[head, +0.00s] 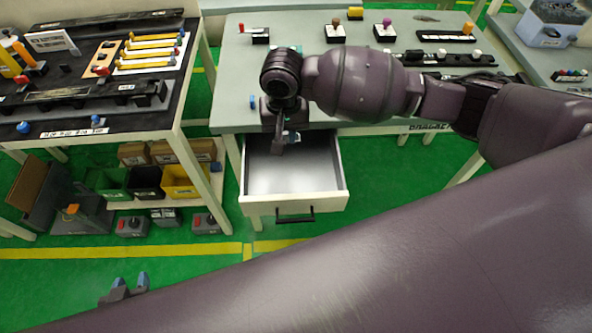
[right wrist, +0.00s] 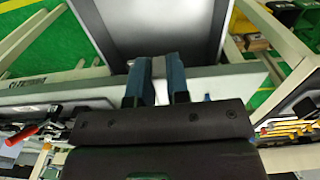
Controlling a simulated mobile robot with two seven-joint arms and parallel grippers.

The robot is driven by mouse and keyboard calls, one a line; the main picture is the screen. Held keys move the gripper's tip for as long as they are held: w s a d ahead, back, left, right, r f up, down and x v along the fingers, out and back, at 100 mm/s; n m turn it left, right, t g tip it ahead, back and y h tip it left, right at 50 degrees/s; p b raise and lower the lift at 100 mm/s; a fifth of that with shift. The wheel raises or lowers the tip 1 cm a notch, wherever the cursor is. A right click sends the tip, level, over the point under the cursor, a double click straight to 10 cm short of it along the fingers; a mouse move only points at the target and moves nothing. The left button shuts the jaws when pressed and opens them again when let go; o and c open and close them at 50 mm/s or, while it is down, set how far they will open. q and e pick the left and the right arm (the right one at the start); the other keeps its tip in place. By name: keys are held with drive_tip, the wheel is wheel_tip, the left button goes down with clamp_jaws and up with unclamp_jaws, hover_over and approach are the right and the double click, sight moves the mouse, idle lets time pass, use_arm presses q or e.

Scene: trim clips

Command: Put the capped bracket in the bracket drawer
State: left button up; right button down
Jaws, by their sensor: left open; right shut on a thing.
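The drawer (head: 295,180) under the grey worktable is pulled out, and the part of its inside that shows is bare. It also shows at the top of the right wrist view (right wrist: 150,28). My right gripper (head: 284,139) is over the back of the drawer, near the table's front edge. Its blue fingers (right wrist: 156,82) are shut on a small grey piece (right wrist: 159,68), which I take for the bracket. Most of this piece is hidden, and I cannot see a cap on it. My left gripper (head: 124,287) is open and empty, low at the left over the floor.
The grey worktable (head: 235,75) carries several dark fixtures with coloured knobs at its back. A black-topped bench (head: 150,125) with tools stands left, with bins (head: 180,183) below. A partly hidden label (head: 432,127) marks the worktable's front edge. Green floor is clear before the drawer.

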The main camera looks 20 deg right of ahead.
drive_tip(key=shift+f, duration=0.1)
drive_tip(key=b, duration=0.2)
hover_over(288, 185)
wheel_tip(288, 185, down, 16)
drive_tip(key=shift+r, duration=0.2)
drive_tip(key=shift+f, duration=2.2)
drive_tip(key=shift+f, duration=0.15)
drive_tip(key=c, duration=1.1)
unclamp_jaws()
